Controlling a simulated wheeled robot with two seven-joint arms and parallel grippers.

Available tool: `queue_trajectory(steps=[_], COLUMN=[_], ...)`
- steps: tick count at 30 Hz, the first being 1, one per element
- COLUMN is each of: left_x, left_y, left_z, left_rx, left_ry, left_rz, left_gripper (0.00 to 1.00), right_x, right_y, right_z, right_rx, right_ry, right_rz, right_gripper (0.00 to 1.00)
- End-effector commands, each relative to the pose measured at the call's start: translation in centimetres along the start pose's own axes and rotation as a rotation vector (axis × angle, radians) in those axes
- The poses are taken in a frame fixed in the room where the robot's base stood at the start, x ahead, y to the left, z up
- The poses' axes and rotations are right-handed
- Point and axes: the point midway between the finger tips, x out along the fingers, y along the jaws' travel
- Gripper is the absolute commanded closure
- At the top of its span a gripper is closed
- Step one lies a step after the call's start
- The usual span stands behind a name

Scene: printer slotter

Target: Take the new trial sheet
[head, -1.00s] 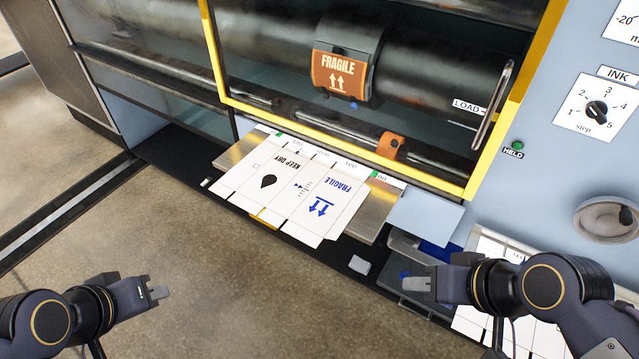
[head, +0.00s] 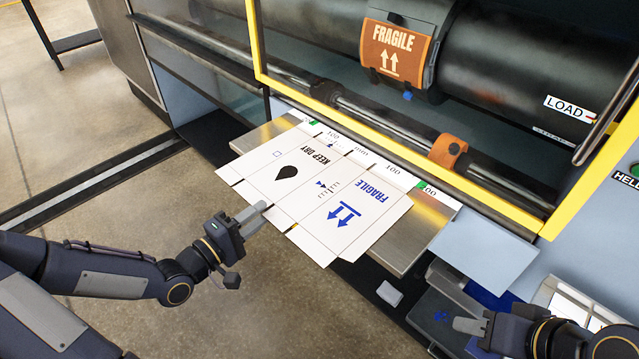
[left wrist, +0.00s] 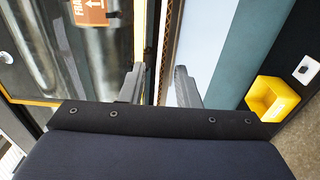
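The trial sheet (head: 318,195) is a white flat board with a black drop, blue arrows and the words KEEP DRY and FRAGILE. It lies on the metal feed table (head: 392,245) below the machine's window and overhangs its front edge. My left gripper (head: 256,212) is at the sheet's front left edge. In the left wrist view its two fingers (left wrist: 160,88) stand apart, with a thin edge, seemingly the sheet's, seen between them. Contact cannot be told. My right gripper (head: 470,326) is at the lower right, away from the sheet; its finger gap does not show clearly.
The yellow-framed window (head: 480,190) and the black roller with an orange FRAGILE plate (head: 393,50) are behind the table. A yellow cup-like part (left wrist: 270,98) shows in the left wrist view. Grey trays stand at the lower right. Open floor lies front left.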

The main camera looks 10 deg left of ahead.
Motion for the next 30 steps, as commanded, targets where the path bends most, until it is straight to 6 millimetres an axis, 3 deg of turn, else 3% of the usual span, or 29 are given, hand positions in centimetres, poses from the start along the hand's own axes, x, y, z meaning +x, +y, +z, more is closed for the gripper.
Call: queue_trajectory(steps=[12,21,28,30], left_x=[5.6,6.0,6.0,6.0], left_y=[-0.2,-0.2,-0.2,-0.2], left_z=[-0.2,-0.3,-0.3,-0.3], left_rx=[0.001,0.002,0.002,0.002], left_ry=[-0.004,0.001,0.0,0.0], left_rz=[-0.003,-0.005,-0.005,-0.005], left_gripper=[0.71,0.71,1.0,1.0], right_x=[0.2,0.2,0.2,0.2], right_y=[0.1,0.1,0.1,0.1], right_z=[0.1,0.1,0.1,0.1], right_rx=[0.0,0.0,0.0,0.0], right_ry=[0.0,0.0,0.0,0.0], right_rz=[0.0,0.0,0.0,0.0], right_gripper=[0.64,0.64,0.64,0.64])
